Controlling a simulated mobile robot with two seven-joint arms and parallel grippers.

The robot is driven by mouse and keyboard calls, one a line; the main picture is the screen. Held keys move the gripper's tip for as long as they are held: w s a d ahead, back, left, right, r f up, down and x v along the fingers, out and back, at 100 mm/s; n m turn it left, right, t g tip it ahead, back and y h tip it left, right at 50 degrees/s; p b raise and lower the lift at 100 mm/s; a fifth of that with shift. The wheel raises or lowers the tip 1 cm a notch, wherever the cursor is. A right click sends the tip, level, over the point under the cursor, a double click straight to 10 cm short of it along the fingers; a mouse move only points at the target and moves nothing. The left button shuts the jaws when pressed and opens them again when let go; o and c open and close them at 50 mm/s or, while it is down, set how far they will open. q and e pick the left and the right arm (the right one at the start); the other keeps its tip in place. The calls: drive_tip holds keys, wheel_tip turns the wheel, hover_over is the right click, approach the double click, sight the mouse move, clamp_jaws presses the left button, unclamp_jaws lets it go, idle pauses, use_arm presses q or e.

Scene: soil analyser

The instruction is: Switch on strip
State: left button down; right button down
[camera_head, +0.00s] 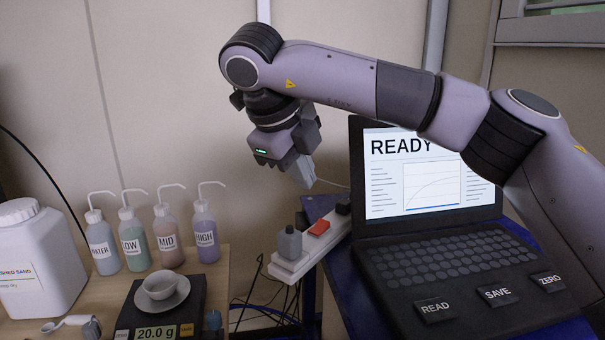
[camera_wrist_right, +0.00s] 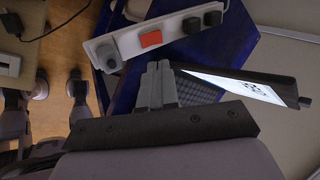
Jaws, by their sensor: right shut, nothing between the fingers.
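The white power strip (camera_head: 291,266) lies at the left edge of the blue surface, left of the laptop. Its red-orange switch (camera_head: 319,228) shows on top, beside a grey plug (camera_head: 289,243). In the right wrist view the strip (camera_wrist_right: 128,41) runs across the top, with the red switch (camera_wrist_right: 151,39) between the grey plug and dark plugs. My right gripper (camera_head: 304,178) is shut and empty, pointing down above the strip, apart from it. In the wrist view its fingertips (camera_wrist_right: 158,66) appear just below the switch. My left gripper is not in view.
The laptop (camera_head: 440,262) showing READY stands close to the right. On the wooden bench at left are a scale (camera_head: 165,316) with a cup, several labelled bottles (camera_head: 166,238) and a white container (camera_head: 38,262). Cables (camera_head: 262,290) hang below the strip.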

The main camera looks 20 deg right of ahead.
sight(324, 221)
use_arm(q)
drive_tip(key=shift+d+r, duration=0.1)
use_arm(e)
drive_tip(key=x, duration=1)
drive_tip(key=shift+d+f, duration=0.1)
drive_tip(key=shift+f, duration=0.25)
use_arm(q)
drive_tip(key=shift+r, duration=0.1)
use_arm(e)
drive_tip(key=shift+w, duration=0.1)
